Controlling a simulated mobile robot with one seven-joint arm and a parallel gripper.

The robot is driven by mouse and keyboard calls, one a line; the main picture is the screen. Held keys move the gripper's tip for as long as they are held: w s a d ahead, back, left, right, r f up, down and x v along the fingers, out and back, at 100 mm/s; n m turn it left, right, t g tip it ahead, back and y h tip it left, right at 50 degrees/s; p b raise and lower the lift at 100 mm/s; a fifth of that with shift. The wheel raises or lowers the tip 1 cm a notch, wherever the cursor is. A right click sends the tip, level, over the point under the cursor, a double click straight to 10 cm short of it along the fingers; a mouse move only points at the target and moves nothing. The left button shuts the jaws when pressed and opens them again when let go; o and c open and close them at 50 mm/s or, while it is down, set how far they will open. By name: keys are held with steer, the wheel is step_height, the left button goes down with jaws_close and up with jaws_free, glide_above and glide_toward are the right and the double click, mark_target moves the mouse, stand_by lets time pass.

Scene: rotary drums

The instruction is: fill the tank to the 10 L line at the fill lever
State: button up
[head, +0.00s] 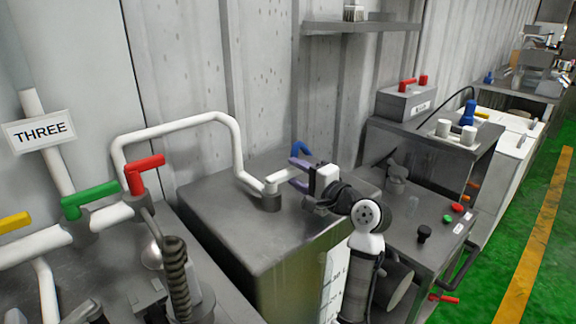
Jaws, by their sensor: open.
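A grey metal tank (235,222) stands in the middle, with a white pipe (180,123) arching down to a fitting (271,202) on its top. A pale level strip with litre marks (337,277) is on its front; my arm hides part of it, and I cannot read the level. My gripper (289,173) is above the tank top, its purple fingers apart, beside the pipe's end. A blue lever (301,149) shows just behind the upper finger; I cannot tell whether they touch. A red lever (145,163) sits on the pipework at left. No label marks the fill lever.
Green (88,197) and yellow (14,222) levers sit on pipes by a sign reading THREE (40,131). A control bench (402,228) with coloured buttons stands right of my arm. A wall shelf (360,26) is above. Green floor (490,235) is clear at right.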

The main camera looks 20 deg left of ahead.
mark_target(296, 173)
steer(key=shift+x, duration=1.9)
jaws_close()
